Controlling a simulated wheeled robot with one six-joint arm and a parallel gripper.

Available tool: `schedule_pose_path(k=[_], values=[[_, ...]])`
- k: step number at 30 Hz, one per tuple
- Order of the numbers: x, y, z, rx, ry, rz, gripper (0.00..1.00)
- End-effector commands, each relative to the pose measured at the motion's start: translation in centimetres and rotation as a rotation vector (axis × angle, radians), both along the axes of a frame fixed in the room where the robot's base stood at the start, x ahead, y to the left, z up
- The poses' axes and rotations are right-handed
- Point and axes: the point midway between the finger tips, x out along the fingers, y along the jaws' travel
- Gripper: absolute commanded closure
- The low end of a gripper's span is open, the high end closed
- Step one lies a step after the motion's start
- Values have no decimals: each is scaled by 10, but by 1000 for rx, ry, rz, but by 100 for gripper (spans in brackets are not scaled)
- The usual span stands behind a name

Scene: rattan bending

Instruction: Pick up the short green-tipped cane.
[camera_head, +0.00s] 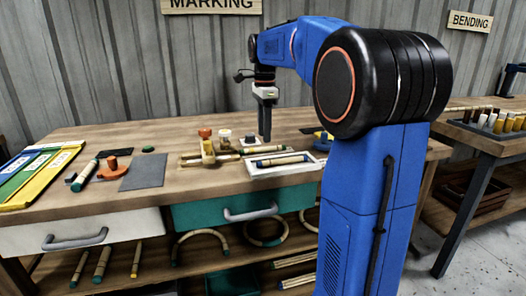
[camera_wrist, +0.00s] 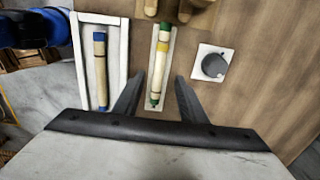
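The green-tipped cane (camera_wrist: 161,64) is pale with green ends and a yellow band. It lies in a narrow pale holder (camera_wrist: 149,60) beside a white tray in the wrist view. My gripper (camera_wrist: 159,77) is open, with a dark finger on each side of the cane's near end in the picture. No contact with the cane shows, and the height gap is hard to judge. In the head view my gripper (camera_head: 265,135) points down above the bench, behind the tray.
The white tray (camera_head: 309,169) holds a blue-tipped cane (camera_wrist: 101,70). A white pad with a grey round piece (camera_wrist: 213,65) is at the right in the wrist view. A brass-coloured fixture (camera_head: 208,151) and an orange-topped piece (camera_head: 113,163) stand on the bench (camera_head: 180,178).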

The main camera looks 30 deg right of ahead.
Motion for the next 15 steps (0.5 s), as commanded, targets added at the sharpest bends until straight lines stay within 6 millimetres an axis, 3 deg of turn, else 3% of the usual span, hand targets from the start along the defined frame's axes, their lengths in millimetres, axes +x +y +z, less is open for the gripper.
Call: schedule_pose_path(k=[9,15], values=[[-2,-2,-40,1,2,0,62],[-2,-2,-48,0,1,0,62]])
